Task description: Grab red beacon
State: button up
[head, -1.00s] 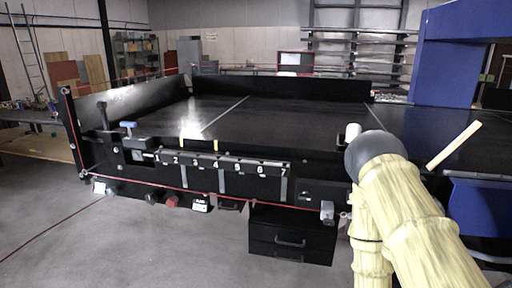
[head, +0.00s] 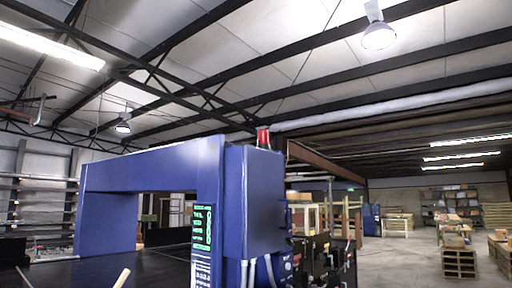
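The red beacon (head: 263,138) is a small red cylinder standing upright on top of the blue detector housing (head: 150,170), above its right-hand column. It is seen whole in the head view, a little right of the middle. My gripper is not in view. Only the tip of a pale stick-like piece (head: 122,278) shows at the bottom edge, and I cannot tell what it belongs to.
A green-lit display panel (head: 203,228) is on the column's front. The black conveyor bed (head: 150,268) runs under the blue arch. Pallets (head: 459,262) and shelves stand at the far right. Roof beams and lamps are high overhead.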

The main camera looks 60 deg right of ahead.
aim_at(263, 135)
jog(key=z, duration=4.15)
jog(key=i, duration=2.65)
jog(key=u, duration=2.85)
